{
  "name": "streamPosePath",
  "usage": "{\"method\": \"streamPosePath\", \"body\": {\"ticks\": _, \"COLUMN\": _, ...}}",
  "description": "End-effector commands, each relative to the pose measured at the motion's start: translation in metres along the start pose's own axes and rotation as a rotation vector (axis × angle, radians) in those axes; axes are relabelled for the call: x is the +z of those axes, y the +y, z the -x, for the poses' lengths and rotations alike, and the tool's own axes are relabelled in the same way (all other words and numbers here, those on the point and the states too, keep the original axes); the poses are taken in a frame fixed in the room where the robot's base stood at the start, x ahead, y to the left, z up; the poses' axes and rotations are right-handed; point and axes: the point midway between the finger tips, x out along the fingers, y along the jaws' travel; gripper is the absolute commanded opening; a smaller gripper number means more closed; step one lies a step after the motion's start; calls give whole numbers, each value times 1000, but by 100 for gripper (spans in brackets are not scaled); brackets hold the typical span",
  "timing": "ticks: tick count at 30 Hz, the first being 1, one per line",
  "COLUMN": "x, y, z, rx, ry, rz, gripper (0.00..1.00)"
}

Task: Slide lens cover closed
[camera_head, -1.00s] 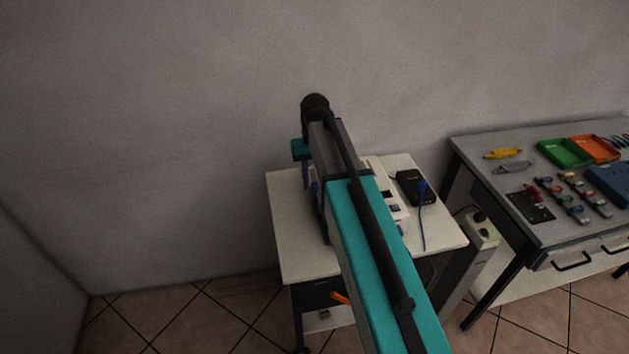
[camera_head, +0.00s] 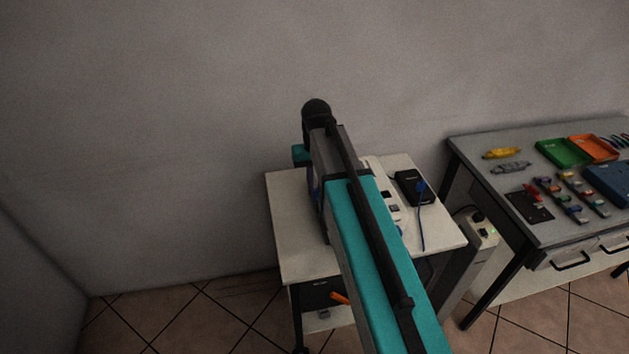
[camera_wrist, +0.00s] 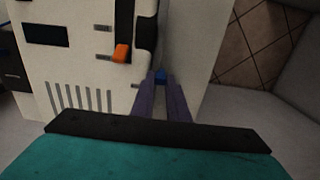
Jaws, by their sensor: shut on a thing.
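In the wrist view, the two purple fingers of my gripper (camera_wrist: 161,88) reach forward beside a white device (camera_wrist: 85,70). They are shut on a small blue tab (camera_wrist: 161,76) at their tips, at the device's right edge. I cannot tell for sure whether this tab belongs to the lens cover, and no lens shows clearly. The device has a dark window (camera_wrist: 46,33), an orange lever (camera_wrist: 121,53), a black part beside it and a row of slots. In the head view my arm hides most of the device and the gripper's tips.
The device stands on a small white table (camera_head: 287,235) against the wall. A black box (camera_head: 412,187) with a blue cable lies at its right. A grey workbench (camera_head: 477,150) with green and orange trays stands farther right. The floor left of the small table is clear.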

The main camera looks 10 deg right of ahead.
Motion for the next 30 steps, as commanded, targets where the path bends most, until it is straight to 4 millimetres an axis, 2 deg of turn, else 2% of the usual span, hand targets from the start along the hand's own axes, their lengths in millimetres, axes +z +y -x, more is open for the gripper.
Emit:
{"method": "streamPosePath", "body": {"ticks": 1, "x": 8, "y": 0, "z": 0, "rx": 1, "ry": 0, "rz": 0, "gripper": 0}}
{"method": "streamPosePath", "body": {"ticks": 18, "x": 61, "y": 1, "z": 0, "rx": 2, "ry": -1, "rz": -1, "gripper": 0}}
{"method": "streamPosePath", "body": {"ticks": 30, "x": 69, "y": 0, "z": 0, "rx": 2, "ry": -4, "rz": 0, "gripper": 0}}
